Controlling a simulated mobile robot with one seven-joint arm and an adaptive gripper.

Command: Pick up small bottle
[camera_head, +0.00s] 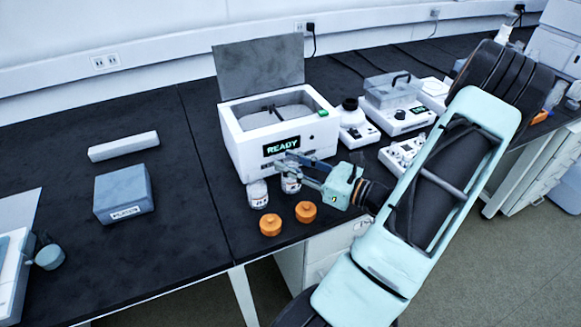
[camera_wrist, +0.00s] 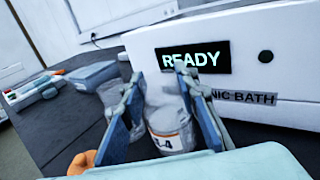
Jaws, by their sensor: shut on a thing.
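A small clear bottle (camera_wrist: 168,128) with a white label, an orange band and characters ending in "-4" is between the fingers of my gripper (camera_wrist: 160,88) in the wrist view. My gripper is shut on it. In the head view the held bottle (camera_head: 291,185) is in front of the white bath, partly hidden by my gripper (camera_head: 288,170). It looks upright; I cannot tell whether it touches the bench. A second small bottle (camera_head: 257,193) stands just left of it, and shows partly behind the left finger in the wrist view (camera_wrist: 110,94).
The white sonic bath (camera_head: 237,150) reads READY, its grey lid (camera_head: 258,66) raised, close behind my gripper. Two orange caps (camera_head: 270,225) (camera_head: 306,212) lie in front. A blue-grey box (camera_head: 123,193) and white bar (camera_head: 123,146) are left. Instruments (camera_head: 397,105) stand right. The left bench has clear room.

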